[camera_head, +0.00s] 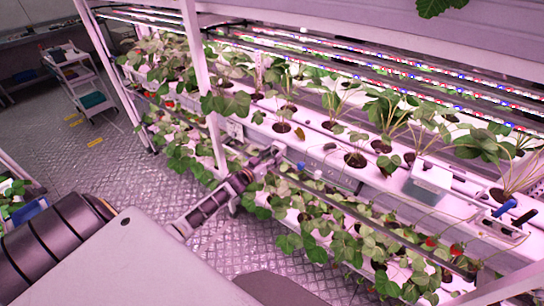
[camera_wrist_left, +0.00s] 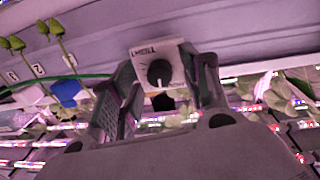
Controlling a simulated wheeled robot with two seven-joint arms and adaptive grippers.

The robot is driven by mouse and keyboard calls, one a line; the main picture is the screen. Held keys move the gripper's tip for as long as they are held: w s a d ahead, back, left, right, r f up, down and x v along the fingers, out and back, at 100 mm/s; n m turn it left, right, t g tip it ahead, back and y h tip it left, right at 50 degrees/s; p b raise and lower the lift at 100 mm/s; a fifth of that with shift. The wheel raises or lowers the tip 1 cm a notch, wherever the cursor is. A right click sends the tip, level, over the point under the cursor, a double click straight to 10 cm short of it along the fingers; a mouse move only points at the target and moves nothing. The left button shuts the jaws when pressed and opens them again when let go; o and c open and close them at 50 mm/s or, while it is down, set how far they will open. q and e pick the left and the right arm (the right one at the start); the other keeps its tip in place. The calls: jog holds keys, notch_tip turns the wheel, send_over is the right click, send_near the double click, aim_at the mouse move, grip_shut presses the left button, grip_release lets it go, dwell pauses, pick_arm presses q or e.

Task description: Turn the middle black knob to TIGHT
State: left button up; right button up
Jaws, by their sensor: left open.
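The black knob (camera_wrist_left: 159,73) sits on a pale plate (camera_wrist_left: 152,52) with small lettering, too blurred to read surely. In the left wrist view the knob shows between the two fingers of my left gripper (camera_wrist_left: 162,68). The fingers are open, one on each side of it; I cannot tell whether they touch it. In the head view my left gripper (camera_head: 268,160) reaches the front edge of the upper white plant rack (camera_head: 318,152). The knob is not clearly seen there, likely behind the gripper. My right gripper is not in view.
Strawberry plants (camera_head: 345,235) with red berries hang just below and right of the gripper. A rack post (camera_head: 205,90) stands left of the gripper. A cart (camera_head: 85,85) stands far left.

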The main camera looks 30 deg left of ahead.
pick_arm(q)
grip_shut()
dwell(0.3)
